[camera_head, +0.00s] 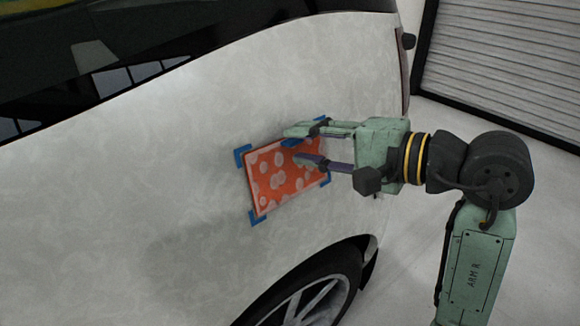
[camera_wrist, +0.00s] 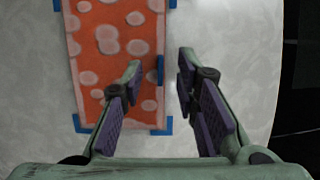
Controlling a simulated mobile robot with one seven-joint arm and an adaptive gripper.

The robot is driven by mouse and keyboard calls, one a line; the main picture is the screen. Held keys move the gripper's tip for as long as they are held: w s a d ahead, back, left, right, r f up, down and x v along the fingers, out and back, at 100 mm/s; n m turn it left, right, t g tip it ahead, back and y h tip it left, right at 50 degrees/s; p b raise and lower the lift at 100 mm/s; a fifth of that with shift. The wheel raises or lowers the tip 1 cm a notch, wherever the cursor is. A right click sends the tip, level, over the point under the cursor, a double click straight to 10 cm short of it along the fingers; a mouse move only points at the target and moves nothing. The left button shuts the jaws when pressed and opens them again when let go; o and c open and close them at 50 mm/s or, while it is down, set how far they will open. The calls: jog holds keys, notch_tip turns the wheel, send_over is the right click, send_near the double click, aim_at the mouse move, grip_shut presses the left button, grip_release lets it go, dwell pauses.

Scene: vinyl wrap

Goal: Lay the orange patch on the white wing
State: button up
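The orange patch (camera_head: 280,178) with pale spots lies flat against the white wing (camera_head: 160,180) of the car, inside blue corner marks. It also shows in the wrist view (camera_wrist: 108,45), upper left of the fingers. My gripper (camera_head: 303,145) is at the patch's right side, with its fingers spread apart. In the wrist view my gripper (camera_wrist: 160,75) is open, with one finger over the patch and the other over bare wing. Nothing shows between the fingers except a blue tab at the patch's edge. Whether a fingertip touches the patch cannot be told.
Blue corner marks (camera_head: 257,218) frame the patch. The wheel (camera_head: 310,300) and its arch are below it, and the dark car windows (camera_head: 150,50) are above. A grey shutter (camera_head: 500,60) stands behind at right. The wing left of the patch is clear.

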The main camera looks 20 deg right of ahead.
jog(key=v, duration=1)
jog(key=shift+s, duration=0.2)
jog(key=shift+s+d, duration=0.1)
jog(key=shift+d, duration=0.1)
